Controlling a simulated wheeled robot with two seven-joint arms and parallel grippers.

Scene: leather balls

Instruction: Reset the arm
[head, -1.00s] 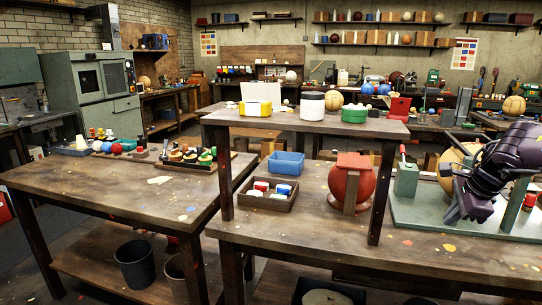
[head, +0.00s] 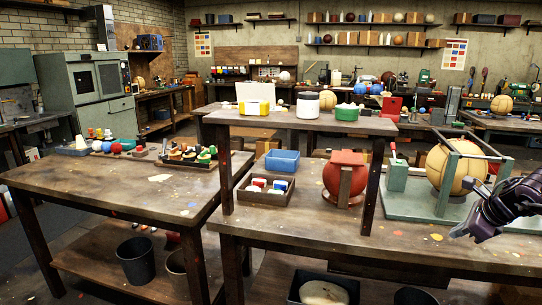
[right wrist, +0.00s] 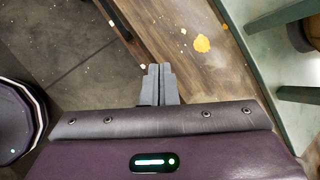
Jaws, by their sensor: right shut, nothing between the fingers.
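My right gripper (head: 466,230) is at the right edge of the head view, over the front right of the workbench, in front of the green frame. In the right wrist view its two grey fingers (right wrist: 159,84) are together with nothing between them. Below them show the bench edge and the floor. My left gripper is in neither view. A tan ball (head: 448,170) sits in the green metal frame (head: 400,208), apart from the gripper. A red ball (head: 333,178) sits in a stand left of it.
The workbench (head: 330,235) has an upper shelf (head: 300,121) with a yellow box (head: 256,107) and a green bowl (head: 347,112). A blue bin (head: 282,161) and a tray of jars (head: 265,190) stand under it. The bench front is mostly clear. Another table (head: 120,180) stands left.

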